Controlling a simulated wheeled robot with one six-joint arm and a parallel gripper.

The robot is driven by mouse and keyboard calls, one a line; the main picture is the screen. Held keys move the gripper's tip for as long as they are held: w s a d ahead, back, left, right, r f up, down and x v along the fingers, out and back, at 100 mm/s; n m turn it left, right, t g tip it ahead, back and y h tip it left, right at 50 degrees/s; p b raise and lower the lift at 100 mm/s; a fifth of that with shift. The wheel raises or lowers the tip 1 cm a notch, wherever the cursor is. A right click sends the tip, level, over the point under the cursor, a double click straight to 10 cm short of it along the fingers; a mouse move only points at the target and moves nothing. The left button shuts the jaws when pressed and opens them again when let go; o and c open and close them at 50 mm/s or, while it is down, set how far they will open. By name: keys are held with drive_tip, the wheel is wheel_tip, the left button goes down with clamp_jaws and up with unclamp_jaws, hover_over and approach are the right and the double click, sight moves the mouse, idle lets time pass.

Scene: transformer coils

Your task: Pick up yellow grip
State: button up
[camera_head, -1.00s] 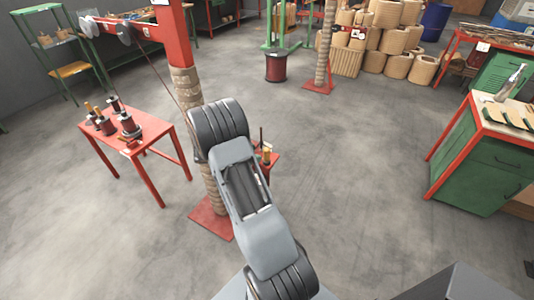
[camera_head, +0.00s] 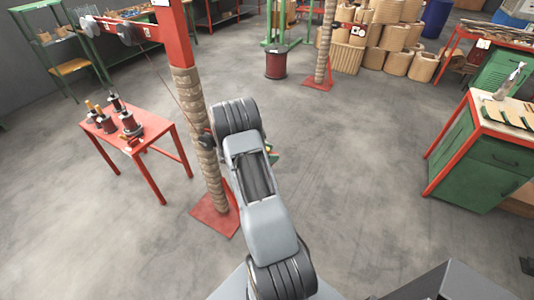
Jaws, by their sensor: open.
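I cannot make out the yellow grip for certain. A small orange-yellow piece (camera_head: 90,107) stands among the dark red spools (camera_head: 129,124) on the red table (camera_head: 150,129) at left. Small red, green and yellowish bits (camera_head: 272,152) show just right of my arm; most of what they belong to is hidden behind it. My arm rises from the bottom centre and bends away from the camera. My gripper is hidden behind the arm or out of the picture, so nothing shows of what its fingers are near.
A rope-wrapped red post (camera_head: 207,130) on a red floor plate (camera_head: 214,219) stands just left of my arm. A green cabinet bench (camera_head: 480,160) is at right. Tan coils (camera_head: 385,38) are stacked at the back. The grey floor between is clear.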

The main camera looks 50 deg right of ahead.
clamp_jaws()
idle(0.4)
drive_tip(key=shift+r, duration=0.1)
